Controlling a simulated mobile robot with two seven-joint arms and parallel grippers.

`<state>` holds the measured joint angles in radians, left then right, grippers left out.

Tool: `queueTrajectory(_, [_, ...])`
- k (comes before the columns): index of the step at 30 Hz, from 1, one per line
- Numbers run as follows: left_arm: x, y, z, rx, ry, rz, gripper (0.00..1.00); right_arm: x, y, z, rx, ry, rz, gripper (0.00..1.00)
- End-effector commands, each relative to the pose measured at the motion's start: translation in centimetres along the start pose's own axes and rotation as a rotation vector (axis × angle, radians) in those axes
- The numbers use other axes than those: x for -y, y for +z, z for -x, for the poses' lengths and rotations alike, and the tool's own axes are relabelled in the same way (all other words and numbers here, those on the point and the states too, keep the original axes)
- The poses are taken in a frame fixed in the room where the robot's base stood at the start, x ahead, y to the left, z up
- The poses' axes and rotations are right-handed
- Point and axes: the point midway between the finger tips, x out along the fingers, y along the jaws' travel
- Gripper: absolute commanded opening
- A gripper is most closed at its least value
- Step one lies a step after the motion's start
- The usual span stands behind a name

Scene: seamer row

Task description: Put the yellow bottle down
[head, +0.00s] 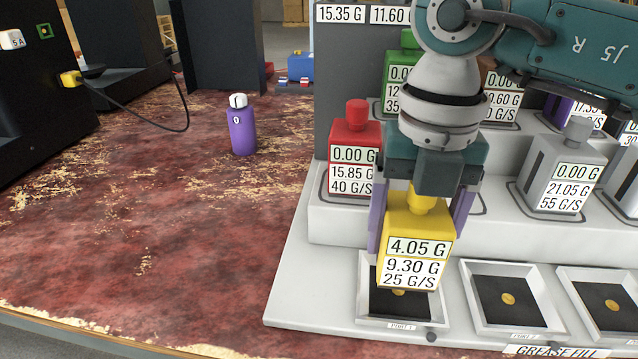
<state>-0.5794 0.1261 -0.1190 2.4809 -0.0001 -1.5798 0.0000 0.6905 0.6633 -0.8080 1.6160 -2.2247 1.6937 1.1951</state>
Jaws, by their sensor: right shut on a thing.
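The yellow bottle (415,222) is upright and carries labels reading 4.05 G, 9.30 G and 25 G/S. My right gripper (421,215) is shut on it, with one purple-grey finger on each side. The bottle is at the leftmost front tray (365,285), marked PORT 1, and covers much of its dark inside. I cannot tell whether its base touches the tray floor. My left gripper is not in view.
A red bottle (353,140) stands on the step behind, left of the yellow one. A grey bottle (563,170) stands to the right. Two more front trays (470,285) are empty of bottles. A purple bottle (242,128) stands on the worn red table (150,230), which has free room.

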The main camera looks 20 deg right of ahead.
Motion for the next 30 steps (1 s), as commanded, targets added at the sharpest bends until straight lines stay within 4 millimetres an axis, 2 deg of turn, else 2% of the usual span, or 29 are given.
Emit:
queueTrajectory(7, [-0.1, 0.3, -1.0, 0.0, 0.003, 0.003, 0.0, 0.0, -0.1, -3.8, -0.003, -0.002, -0.001, 0.14])
queueTrajectory(18, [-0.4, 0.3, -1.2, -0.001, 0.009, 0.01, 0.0, 0.0, 0.0, -4.2, -0.001, -0.001, 0.001, 0.14])
queueTrajectory(19, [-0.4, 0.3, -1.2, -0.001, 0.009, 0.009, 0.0, 0.0, -0.1, -4.3, -0.001, -0.001, 0.001, 0.81])
queueTrajectory(24, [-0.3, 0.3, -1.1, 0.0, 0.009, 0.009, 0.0, 0.0, -0.1, -4.2, -0.001, -0.001, 0.0, 1.0])
queueTrajectory(30, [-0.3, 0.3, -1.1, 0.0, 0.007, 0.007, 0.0, 0.0, -0.1, -4.1, -0.001, -0.001, 0.0, 1.0])
